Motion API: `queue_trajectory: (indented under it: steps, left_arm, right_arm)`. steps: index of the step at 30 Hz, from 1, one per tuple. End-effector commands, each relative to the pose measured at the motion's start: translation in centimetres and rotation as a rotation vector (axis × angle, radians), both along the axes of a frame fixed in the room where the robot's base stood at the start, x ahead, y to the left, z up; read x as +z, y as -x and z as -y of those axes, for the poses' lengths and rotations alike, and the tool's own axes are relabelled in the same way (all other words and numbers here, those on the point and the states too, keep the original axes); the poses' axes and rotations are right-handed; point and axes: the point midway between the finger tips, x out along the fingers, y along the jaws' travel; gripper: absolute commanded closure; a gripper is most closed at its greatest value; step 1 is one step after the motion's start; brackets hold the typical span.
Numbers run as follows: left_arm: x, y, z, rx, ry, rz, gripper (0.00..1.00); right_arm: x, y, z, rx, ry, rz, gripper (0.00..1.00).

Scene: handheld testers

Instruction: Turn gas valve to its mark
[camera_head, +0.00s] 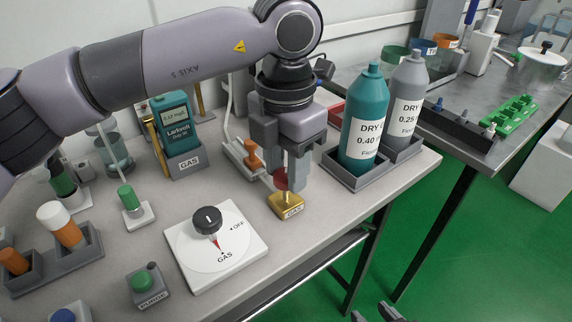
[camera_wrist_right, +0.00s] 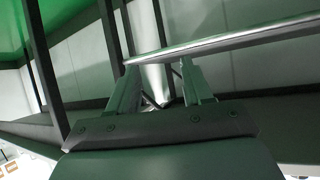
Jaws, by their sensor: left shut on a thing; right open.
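The knob's mark cannot be made out. Left of it lies a white dial plate (camera_head: 247,268) marked GAS and OFF, with a black knob (camera_head: 208,221) and a red pointer towards GAS. My right gripper (camera_head: 375,313) is open at the bottom edge, below the bench; its spread fingers show in the right wrist view (camera_wrist_right: 160,82).
A teal tester (camera_head: 175,125) sits in a GAS-labelled holder behind. A teal bottle (camera_head: 363,120) and a grey bottle (camera_head: 404,100) stand in a tray close right of my left gripper. A green PURGE button (camera_head: 148,283) is at the front left. The bench edge is near.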

Motion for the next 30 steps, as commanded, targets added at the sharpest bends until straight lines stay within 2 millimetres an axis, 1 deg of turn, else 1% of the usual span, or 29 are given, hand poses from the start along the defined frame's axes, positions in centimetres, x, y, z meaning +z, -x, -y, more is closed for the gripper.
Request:
queue_trajectory:
  steps: [6,15,21,30]
  left_arm:
    - [0.07,-0.08,-0.06,0.207,0.0,0.003,0.91]
    - [0.08,-0.06,-0.05,0.461,0.0,0.003,0.91]
    - [0.08,-0.06,-0.05,0.582,-0.001,0.002,0.91]
    - [0.11,-0.07,-0.05,0.674,0.0,0.003,0.91]
  right_arm:
    - [-0.07,-0.08,-0.15,0.005,0.001,0.005,0.5]
    - [0.24,-0.27,-0.37,0.01,-0.002,0.017,0.5]
    - [0.54,-0.46,-0.5,0.013,-0.003,0.026,0.5]
    - [0.49,-0.51,-0.63,0.017,-0.002,0.027,0.5]
